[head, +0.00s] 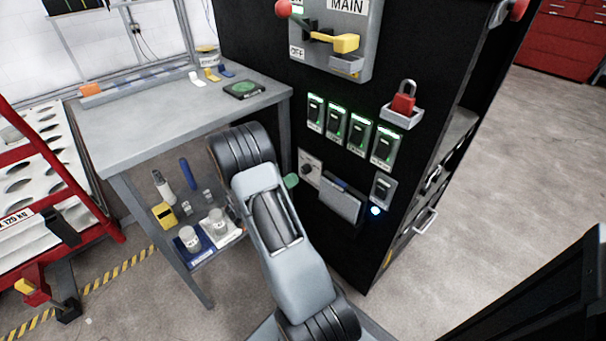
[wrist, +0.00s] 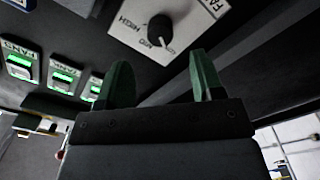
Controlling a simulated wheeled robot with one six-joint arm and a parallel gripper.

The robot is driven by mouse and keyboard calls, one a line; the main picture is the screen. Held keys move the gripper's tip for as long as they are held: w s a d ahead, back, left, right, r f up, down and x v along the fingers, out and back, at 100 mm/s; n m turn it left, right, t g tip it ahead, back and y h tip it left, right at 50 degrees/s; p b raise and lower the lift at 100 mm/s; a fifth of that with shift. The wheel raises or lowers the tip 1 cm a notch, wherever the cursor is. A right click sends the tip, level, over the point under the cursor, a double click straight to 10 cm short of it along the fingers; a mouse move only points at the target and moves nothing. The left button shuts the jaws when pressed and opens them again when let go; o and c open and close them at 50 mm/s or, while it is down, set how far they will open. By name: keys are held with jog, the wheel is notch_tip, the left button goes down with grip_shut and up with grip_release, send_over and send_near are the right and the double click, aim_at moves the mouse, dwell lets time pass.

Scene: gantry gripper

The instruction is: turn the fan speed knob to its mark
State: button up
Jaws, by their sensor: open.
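The fan speed knob (wrist: 160,29) is a black round knob on a white label plate (wrist: 185,22) in the wrist view. The plate reads "HIGH" on its left, and part of the word "FAN" shows at its edge. The knob also shows small in the head view (head: 307,169). My gripper (wrist: 158,80) has two green fingers spread apart with nothing between them. The knob appears just beyond the fingertips, roughly between them, and not touched. In the head view only one green finger (head: 291,181) shows, beside the plate. The mark cannot be made out.
Green-lit switches (head: 348,132) sit above the knob on the black cabinet. A grey box (head: 341,200) juts out right of the knob, with another switch (head: 382,188) beyond it. A grey workbench (head: 170,115) stands close on the left.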

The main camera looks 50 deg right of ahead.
aim_at(304, 171)
jog(key=d, duration=0.2)
jog(key=d+b, duration=0.1)
jog(key=d, duration=0.4)
jog(key=shift+s+d+b, duration=0.15)
jog(key=shift+s+b, duration=0.1)
jog(key=shift+b, duration=0.15)
jog(key=c, duration=0.9)
